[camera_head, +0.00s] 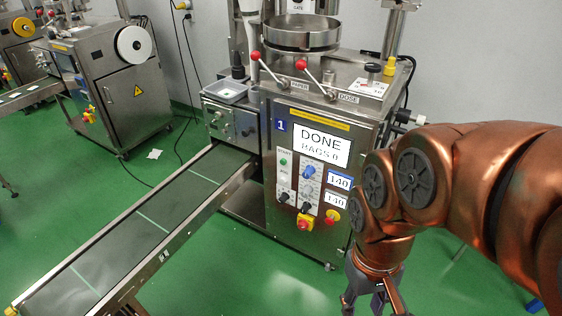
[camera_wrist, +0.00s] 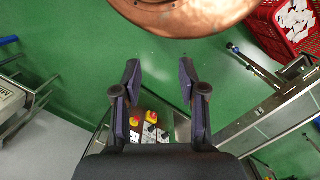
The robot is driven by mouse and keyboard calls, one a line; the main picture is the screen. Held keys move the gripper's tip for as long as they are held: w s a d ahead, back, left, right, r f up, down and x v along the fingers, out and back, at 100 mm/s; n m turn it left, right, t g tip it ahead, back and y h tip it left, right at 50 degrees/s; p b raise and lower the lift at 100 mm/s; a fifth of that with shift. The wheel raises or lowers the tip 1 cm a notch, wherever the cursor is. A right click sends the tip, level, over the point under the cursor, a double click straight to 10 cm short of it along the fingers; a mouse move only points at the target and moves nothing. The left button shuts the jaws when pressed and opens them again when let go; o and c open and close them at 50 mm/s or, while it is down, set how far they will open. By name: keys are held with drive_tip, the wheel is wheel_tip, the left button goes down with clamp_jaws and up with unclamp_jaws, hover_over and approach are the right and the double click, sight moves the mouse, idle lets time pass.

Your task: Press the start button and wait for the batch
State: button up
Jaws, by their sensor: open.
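The teabag packer marked 1 (camera_head: 340,108) stands in the middle of the head view. Its display (camera_head: 321,146) reads "DONE" and "BAGS 0". The green start button (camera_head: 283,161), under the label START, is at the upper left of the control panel, and nothing touches it. My gripper (camera_head: 372,300) hangs low in front of the machine, right of and below the panel, partly cut off by the lower picture edge. In the wrist view my gripper (camera_wrist: 160,75) has its two fingers apart, with only green floor between their tips.
An empty conveyor (camera_head: 140,232) slopes from the packer to the lower left. A red-yellow stop knob (camera_head: 305,222) sits low on the panel. A second packer (camera_head: 105,85) stands far left. In the wrist view a red crate (camera_wrist: 262,32) holds white bags at upper right.

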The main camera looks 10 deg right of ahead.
clamp_jaws()
idle(1.3)
